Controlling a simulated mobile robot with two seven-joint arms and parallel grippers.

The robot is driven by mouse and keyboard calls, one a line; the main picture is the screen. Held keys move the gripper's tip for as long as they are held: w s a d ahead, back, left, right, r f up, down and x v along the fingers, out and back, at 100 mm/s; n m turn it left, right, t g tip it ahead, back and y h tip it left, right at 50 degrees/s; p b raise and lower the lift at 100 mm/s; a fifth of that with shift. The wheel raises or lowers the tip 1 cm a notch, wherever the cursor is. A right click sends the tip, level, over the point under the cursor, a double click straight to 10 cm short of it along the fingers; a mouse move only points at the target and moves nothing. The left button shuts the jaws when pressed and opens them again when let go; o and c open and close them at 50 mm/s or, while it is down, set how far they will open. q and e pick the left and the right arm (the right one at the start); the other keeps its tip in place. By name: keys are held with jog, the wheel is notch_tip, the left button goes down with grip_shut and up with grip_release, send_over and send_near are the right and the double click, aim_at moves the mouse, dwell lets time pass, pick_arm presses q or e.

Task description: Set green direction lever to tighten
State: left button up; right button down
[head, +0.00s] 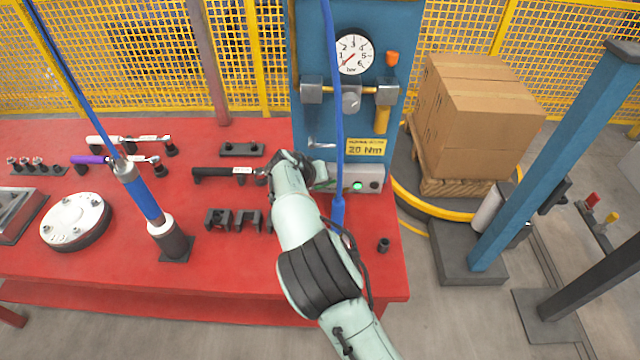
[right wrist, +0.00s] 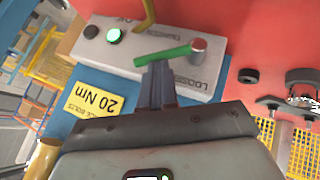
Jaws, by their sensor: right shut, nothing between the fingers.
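The green direction lever (right wrist: 165,55) shows in the right wrist view, on a grey control box (right wrist: 93,50). Its handle reaches left from a round metal pivot with a reddish cap (right wrist: 198,45). The handle lies between two labels; the near one starts with "LOO", and the far one is too small to read. My right gripper (right wrist: 158,72) is shut and empty, its fingertips right beside the middle of the handle; I cannot tell if they touch. In the head view my right gripper (head: 305,178) is at the box's left end (head: 362,178) and hides most of the lever. My left gripper is out of view.
A yellow "20 Nm" label (head: 366,147) and a pressure gauge (head: 354,54) are on the blue panel (head: 312,125). A blue hose (head: 333,90) hangs in front of the box. A yellow hook-like part (right wrist: 146,18) rises beyond the lever. Tools lie on the red table (head: 110,265).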

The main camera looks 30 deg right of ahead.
aim_at(330, 184)
jog(key=shift+s+d+f+m+t+y+b, duration=0.35)
jog(key=shift+d+f+m+y+b, duration=0.15)
jog(key=shift+y+b, duration=0.25)
jog(key=shift+s+d+f+m+t+y+b, duration=0.25)
jog(key=shift+t+y+b, duration=0.2)
jog(key=shift+y+b, duration=0.25)
jog(key=shift+d+f+m+t+y+b, duration=0.15)
jog(key=shift+d+f+t+y+b, duration=0.2)
jog(key=shift+y+b, duration=0.35)
jog(key=shift+r, duration=0.1)
